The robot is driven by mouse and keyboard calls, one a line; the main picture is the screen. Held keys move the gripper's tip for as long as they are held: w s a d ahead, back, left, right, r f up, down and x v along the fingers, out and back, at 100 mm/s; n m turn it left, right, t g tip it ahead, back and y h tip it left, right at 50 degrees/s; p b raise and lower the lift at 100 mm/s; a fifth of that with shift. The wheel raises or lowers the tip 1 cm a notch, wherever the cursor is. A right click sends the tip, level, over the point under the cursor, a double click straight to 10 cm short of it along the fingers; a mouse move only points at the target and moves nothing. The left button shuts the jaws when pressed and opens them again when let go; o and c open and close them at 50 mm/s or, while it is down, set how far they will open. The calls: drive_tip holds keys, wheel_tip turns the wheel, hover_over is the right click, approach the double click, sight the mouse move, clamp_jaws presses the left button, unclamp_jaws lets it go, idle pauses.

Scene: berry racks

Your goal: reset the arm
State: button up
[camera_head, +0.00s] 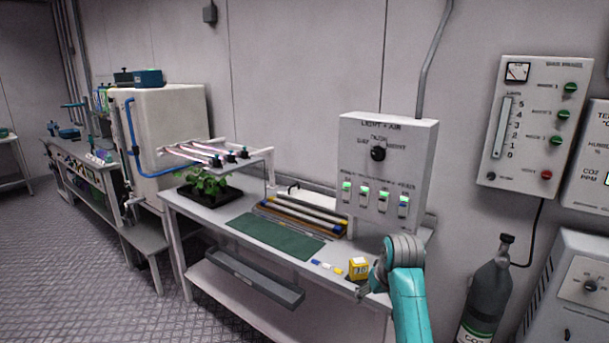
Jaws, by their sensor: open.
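My teal arm (408,300) rises from the bottom of the head view, at the right end of the workbench. Its grey wrist joint (402,250) is at the top of the bend. My gripper (366,291) points left and is small and partly hidden by the arm. It is open, with nothing visible held in it. A yellow box (359,268) stands on the bench just behind and left of the gripper; I cannot tell whether they touch.
The workbench (205,214) holds a green mat (275,238), a tray of rods (305,215), small coloured pieces (328,267) and a black plant tray (208,194) under a lamp rack (215,155). A light and air panel (386,165) stands behind. A gas cylinder (487,298) is right of my arm.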

drive_tip(key=s+f+t, duration=0.1)
drive_tip(key=s+f, duration=0.4)
drive_tip(key=f, duration=0.4)
drive_tip(key=s+f+t, duration=0.1)
drive_tip(key=s+f, duration=0.4)
drive_tip(key=f, duration=0.4)
drive_tip(key=s+f+m+t, duration=0.1)
drive_tip(key=s+f, duration=0.3)
drive_tip(key=s, duration=0.5)
drive_tip(key=s+f+t, duration=0.1)
drive_tip(key=s+f, duration=0.3)
drive_tip(key=s, duration=0.4)
drive_tip(key=s+r+t, duration=0.3)
drive_tip(key=s, duration=1.6)
drive_tip(key=s+r+t, duration=0.2)
drive_tip(key=s+r, duration=1.4)
drive_tip(key=shift+a+r+m+t+h, duration=0.2)
drive_tip(key=shift+m+t+h, duration=0.1)
drive_tip(key=shift+t, duration=0.1)
